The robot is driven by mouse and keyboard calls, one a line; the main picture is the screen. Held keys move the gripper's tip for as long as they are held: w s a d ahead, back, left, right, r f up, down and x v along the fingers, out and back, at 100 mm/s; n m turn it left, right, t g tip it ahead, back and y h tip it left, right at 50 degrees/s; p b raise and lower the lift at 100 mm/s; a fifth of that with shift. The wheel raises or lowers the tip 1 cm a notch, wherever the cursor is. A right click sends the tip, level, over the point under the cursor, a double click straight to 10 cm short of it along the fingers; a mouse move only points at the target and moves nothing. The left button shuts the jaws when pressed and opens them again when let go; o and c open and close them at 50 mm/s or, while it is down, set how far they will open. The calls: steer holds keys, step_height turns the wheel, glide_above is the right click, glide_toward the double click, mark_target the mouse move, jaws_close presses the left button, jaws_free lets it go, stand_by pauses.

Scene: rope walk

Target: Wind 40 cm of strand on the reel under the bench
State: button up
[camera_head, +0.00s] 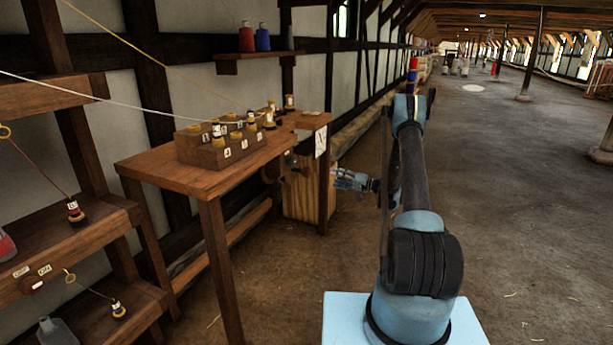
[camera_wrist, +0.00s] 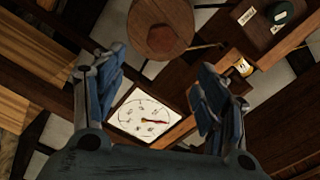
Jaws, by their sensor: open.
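The wooden bench (camera_head: 150,172) stands left of centre in the head view. My gripper (camera_head: 343,180) is beside its far right end, below the top. In the wrist view my open gripper (camera_wrist: 163,75) has nothing between its fingers. Past the fingertips is a white dial card (camera_wrist: 146,116) with marks and a red pointer. Above it is a round brown wooden disc (camera_wrist: 145,16) with a darker hub, seemingly the reel. A thin dark rod (camera_wrist: 205,46) shows to its right. In the head view the reel is small and partly hidden; I cannot make out any strand on it.
A stepped block (camera_head: 190,153) with several small labelled bobbins sits on the bench. A wooden box (camera_head: 305,195) stands under its far end. Shelves (camera_head: 60,240) stand at the left. A pale and a yellow line stretch above the bench. The floor (camera_head: 530,200) at the right is open.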

mark_target(310, 172)
steer(key=w+a+n, duration=0.1)
steer(key=w+a, duration=0.1)
steer(key=a, duration=0.3)
steer(key=w+a+n, duration=0.1)
steer(key=a+n, duration=0.1)
steer(key=a, duration=0.3)
steer(key=w+a+n, duration=0.2)
steer(key=a, duration=0.4)
steer(key=shift+w, duration=0.35)
steer(key=shift+d, duration=0.1)
steer(key=c, duration=1.1)
